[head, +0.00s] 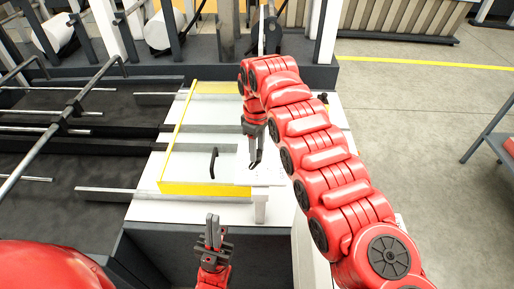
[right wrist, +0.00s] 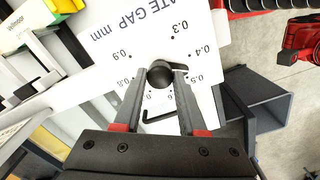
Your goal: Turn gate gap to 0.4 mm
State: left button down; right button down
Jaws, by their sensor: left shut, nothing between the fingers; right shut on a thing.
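The white gate gap plate (right wrist: 112,18) fills the upper middle of the right wrist view, printed "ATE GAP mm" with marks such as 0.3, 0.4, 0.5, 0.8 and 0.9. A round black knob (right wrist: 160,74) stands at the centre of the marks. My right gripper (right wrist: 161,78) is shut on the knob, one finger on each side. My left gripper (head: 212,232) is shut and empty, in front of the machine.
A yellow-edged guard (head: 205,189) with a black handle (head: 214,161) lies just left of the plate. Rails and rods (head: 70,118) extend further left. Uprights and rollers stand behind. The floor (head: 420,110) at right is mostly open, with a rack at the right edge.

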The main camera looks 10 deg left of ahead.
aim_at(258, 152)
jog(key=n, duration=0.5)
jog(key=shift+n, duration=0.3)
dwell(0.4)
jog(key=shift+c, duration=2.3)
grip_release()
jog(key=shift+r, duration=0.45)
notch_tip(258, 152, up, 3)
jog(key=shift+r+p, duration=0.1)
jog(key=shift+p, duration=0.25)
notch_tip(258, 152, up, 13)
jog(key=p, duration=1.3)
jog(key=shift+r, duration=0.15)
